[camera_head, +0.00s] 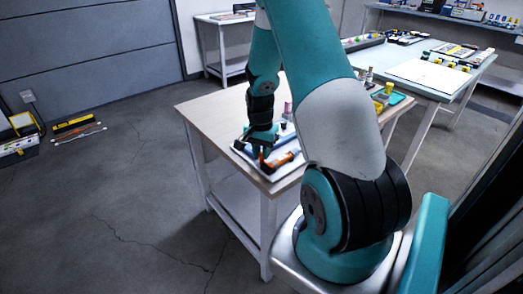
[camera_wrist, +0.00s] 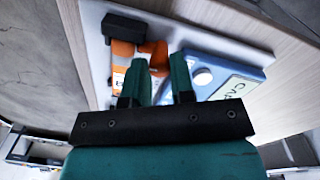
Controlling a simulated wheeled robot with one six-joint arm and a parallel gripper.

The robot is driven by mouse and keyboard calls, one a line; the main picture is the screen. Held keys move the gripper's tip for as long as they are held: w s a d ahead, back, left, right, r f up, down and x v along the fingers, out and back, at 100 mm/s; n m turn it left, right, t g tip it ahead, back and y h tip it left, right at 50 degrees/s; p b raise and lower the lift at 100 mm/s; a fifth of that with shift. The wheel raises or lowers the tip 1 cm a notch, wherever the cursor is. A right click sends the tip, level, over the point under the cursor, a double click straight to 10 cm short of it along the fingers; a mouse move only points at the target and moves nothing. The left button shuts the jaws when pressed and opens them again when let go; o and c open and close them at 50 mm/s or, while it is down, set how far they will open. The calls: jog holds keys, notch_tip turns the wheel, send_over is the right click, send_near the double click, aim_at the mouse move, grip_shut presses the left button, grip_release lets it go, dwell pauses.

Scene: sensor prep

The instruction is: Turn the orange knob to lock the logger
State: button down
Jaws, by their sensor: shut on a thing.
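In the wrist view, my gripper (camera_wrist: 160,70) reaches over a pale board (camera_wrist: 95,45), its two green fingers a little apart. An orange part (camera_wrist: 155,52), which looks like the knob, shows between the fingertips and the gripper is shut on it. Another orange piece with a white label (camera_wrist: 119,75) lies to its left, partly hidden by a finger. The logger's own outline is hard to make out.
A blue device (camera_wrist: 222,68) with a white round button and a "CAP" label lies right of the fingers. A black block (camera_wrist: 125,26) sits beyond. Small bottles and yellow items (camera_head: 380,98) stand at the table's right. The table's left part (camera_head: 215,105) is clear.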

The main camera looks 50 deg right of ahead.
jog(key=shift+d, duration=0.1)
dwell(0.3)
jog(key=c, duration=1)
grip_release()
jog(key=shift+r, duration=0.1)
jog(key=r, duration=1.7)
jog(key=shift+w+r, duration=0.15)
jog(key=shift+w, duration=0.1)
